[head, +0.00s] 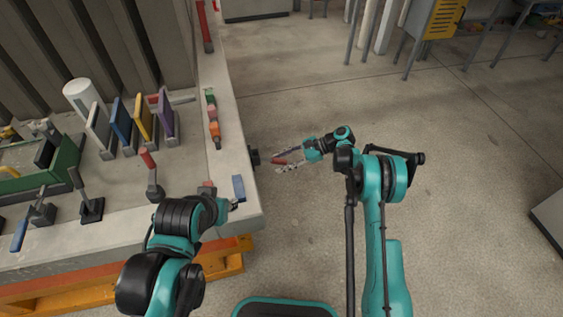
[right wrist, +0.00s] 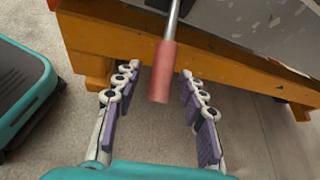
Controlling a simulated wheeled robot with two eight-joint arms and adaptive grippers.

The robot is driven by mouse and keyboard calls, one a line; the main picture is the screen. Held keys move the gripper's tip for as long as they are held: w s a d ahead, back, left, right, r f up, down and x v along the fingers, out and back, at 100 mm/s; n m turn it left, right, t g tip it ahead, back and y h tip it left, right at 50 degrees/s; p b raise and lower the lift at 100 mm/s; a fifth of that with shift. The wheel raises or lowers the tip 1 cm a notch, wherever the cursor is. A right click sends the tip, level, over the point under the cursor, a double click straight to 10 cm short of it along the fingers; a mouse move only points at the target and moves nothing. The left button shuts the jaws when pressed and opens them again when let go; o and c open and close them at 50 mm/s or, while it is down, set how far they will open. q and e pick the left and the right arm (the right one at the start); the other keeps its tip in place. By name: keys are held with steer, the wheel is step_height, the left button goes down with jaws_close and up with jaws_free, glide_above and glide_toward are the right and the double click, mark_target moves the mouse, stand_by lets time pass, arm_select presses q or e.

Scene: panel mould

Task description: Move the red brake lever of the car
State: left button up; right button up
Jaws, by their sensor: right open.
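A red lever handle (head: 281,161) on a metal rod sticks out from a dark mount (head: 253,157) on the side of the concrete panel. My right gripper (head: 276,161) is open, with its fingers on either side of this handle. In the right wrist view the red handle (right wrist: 163,72) lies between the two spread fingers (right wrist: 158,85), with visible gaps on both sides. Another red-handled lever (head: 148,158) stands upright on the panel top. My left gripper (head: 232,204) is by the panel's front right corner, mostly hidden by its own arm; its fingers are unclear.
The panel (head: 240,215) rests on an orange base (head: 205,267) and carries several coloured plates, a white cylinder (head: 84,98), a green box (head: 62,163) and several other levers. A blue block (head: 238,188) is near the left gripper.

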steer(key=v, duration=1.1)
steer(key=shift+d, duration=0.3)
steer(key=shift+r, duration=0.1)
